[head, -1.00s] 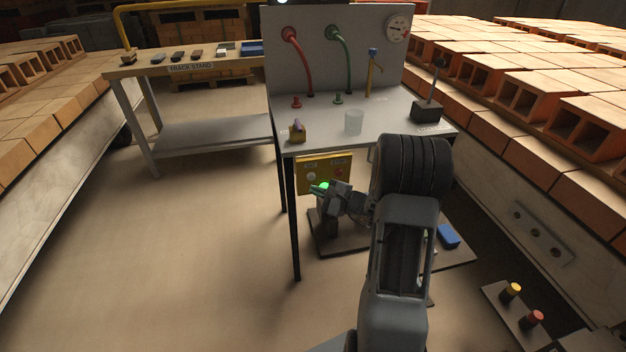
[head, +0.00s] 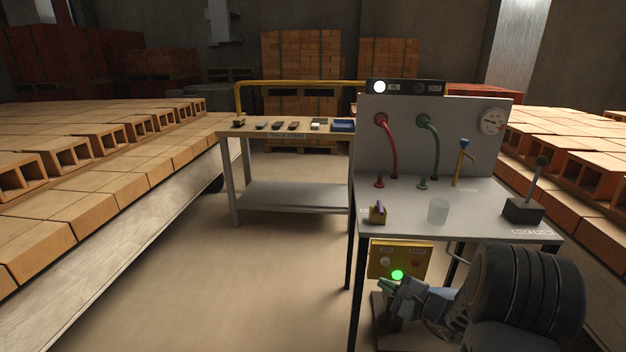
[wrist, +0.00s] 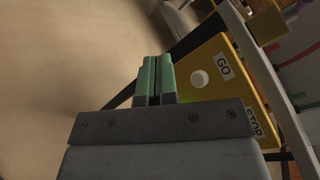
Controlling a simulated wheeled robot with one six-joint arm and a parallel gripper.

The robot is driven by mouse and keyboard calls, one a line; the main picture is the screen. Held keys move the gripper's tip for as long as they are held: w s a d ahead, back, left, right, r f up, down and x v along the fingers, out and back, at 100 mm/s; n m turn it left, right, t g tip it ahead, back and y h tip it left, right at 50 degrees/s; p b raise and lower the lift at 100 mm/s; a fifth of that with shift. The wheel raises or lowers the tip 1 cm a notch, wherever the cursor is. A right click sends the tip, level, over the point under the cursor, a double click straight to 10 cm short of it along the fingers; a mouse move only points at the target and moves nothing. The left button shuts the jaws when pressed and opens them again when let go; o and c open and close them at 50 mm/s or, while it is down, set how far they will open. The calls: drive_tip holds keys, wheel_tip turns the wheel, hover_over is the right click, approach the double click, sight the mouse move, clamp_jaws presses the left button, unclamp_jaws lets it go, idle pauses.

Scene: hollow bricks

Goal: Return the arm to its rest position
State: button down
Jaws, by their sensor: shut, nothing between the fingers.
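My gripper (head: 386,286) is at the lower right in the head view, at the end of my dark arm, in front of the yellow control box under the grey bench. In the wrist view its two green fingers (wrist: 155,80) are together with nothing between them. The yellow control box (head: 376,262) has a white button and a red button. In the wrist view the box (wrist: 212,75) is just right of the fingers, with its GO label and white button showing. A green light (head: 397,275) glows by the gripper in the head view.
Brick rows flank both sides. The floor at left centre is free.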

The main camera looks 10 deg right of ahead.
drive_tip(key=s+a+r+n+g+p, duration=0.5)
drive_tip(key=a+r+p, duration=0.1)
drive_tip(key=r, duration=0.2)
drive_tip(key=s+a+r+n+g+p, duration=0.5)
drive_tip(key=s+a+r+p, duration=0.1)
drive_tip(key=a+r, duration=0.15)
drive_tip(key=s+d+r+n+h+p, duration=0.2)
drive_tip(key=s+r+n+h+p, duration=0.1)
drive_tip(key=r, duration=0.5)
drive_tip(key=s+d+r+n+h+p, duration=0.3)
drive_tip(key=s+r+n+h+p, duration=0.1)
drive_tip(key=r+h+p, duration=0.3)
drive_tip(key=shift+s+r+n+p, duration=0.25)
drive_tip(key=shift+r+n+p, duration=0.1)
drive_tip(key=shift+n+p, duration=0.4)
